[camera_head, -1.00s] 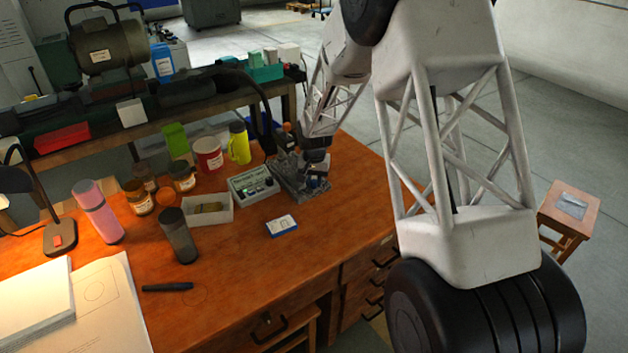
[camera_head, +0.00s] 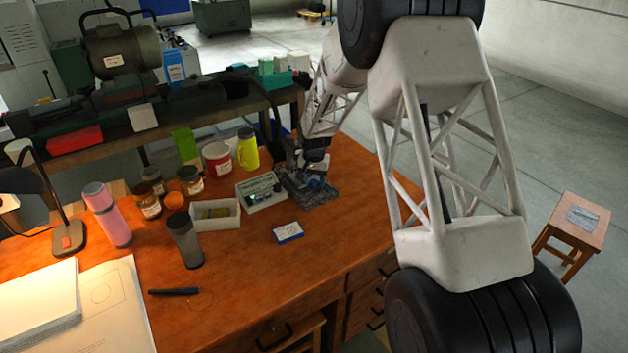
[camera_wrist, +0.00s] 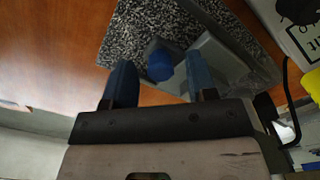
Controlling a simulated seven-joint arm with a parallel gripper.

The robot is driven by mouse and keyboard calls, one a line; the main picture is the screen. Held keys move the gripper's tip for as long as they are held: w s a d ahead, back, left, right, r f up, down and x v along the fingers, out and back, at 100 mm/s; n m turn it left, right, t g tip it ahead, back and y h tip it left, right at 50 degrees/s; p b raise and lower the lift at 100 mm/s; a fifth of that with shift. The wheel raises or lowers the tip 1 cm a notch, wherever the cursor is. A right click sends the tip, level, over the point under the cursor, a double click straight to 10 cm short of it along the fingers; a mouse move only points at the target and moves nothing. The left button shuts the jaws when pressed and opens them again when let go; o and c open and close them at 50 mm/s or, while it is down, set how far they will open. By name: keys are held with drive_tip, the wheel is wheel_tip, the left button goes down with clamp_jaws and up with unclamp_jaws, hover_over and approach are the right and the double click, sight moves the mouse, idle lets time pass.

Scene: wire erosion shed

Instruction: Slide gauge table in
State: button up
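The gauge has a speckled black-and-white granite base (camera_head: 322,197) at the back right of the wooden desk. The base (camera_wrist: 145,25) fills the upper middle of the wrist view, with a grey metal table (camera_wrist: 222,62) on it. A round blue knob (camera_wrist: 160,64) sits beside the grey metal. My gripper (camera_wrist: 160,72) is open, with one blue finger on each side of the knob and a visible gap to it on both sides. In the head view my gripper (camera_head: 316,170) is small and low over the gauge, and its fingertips are hard to make out.
A control box (camera_head: 262,190) stands close left of the gauge. A white tray (camera_head: 216,215), a yellow bottle (camera_head: 248,150) and a red-and-white tin (camera_head: 217,160) are further left. A small blue-and-white box (camera_head: 289,232) lies in front. The desk's right front is clear.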

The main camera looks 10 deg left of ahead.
drive_tip(key=shift+r, duration=0.1)
drive_tip(key=shift+r, duration=3.85)
drive_tip(key=shift+s, duration=0.1)
drive_tip(key=s+t, duration=0.2)
drive_tip(key=t, duration=0.1)
drive_tip(key=s+t, duration=0.1)
drive_tip(key=shift+s+f+t, duration=0.2)
drive_tip(key=shift+f+t, duration=0.05)
drive_tip(key=shift+t, duration=0.05)
drive_tip(key=shift+f, duration=0.1)
drive_tip(key=shift+x, duration=3.8)
